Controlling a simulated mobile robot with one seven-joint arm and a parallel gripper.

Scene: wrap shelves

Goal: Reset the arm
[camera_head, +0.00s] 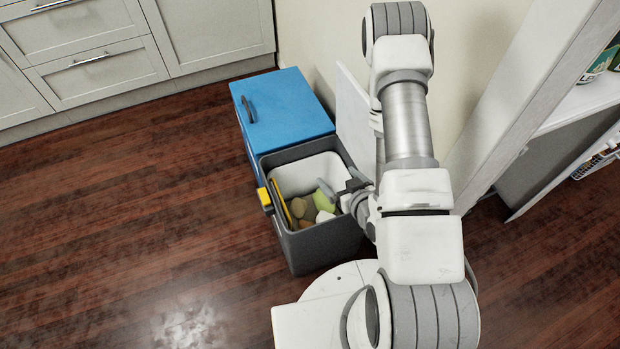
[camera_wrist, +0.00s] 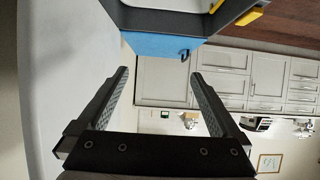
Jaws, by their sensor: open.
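My arm (camera_head: 408,115) rises and bends at the right of the head view. My gripper (camera_head: 350,186) is at its lower end, beside the right rim of an open grey bin; the arm partly hides it. In the wrist view my gripper (camera_wrist: 158,80) is open, with two dark parallel fingers apart and nothing between them. The grey bin (camera_head: 324,247) shows ahead of the fingers at the top of the wrist view (camera_wrist: 165,22).
The open bin holds several mixed items, including a green one (camera_head: 324,201). A blue-lidded bin (camera_head: 287,106) stands behind it. White cabinets (camera_head: 90,65) line the back. A white shelf unit (camera_head: 530,95) stands at right. The wooden floor at left is clear.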

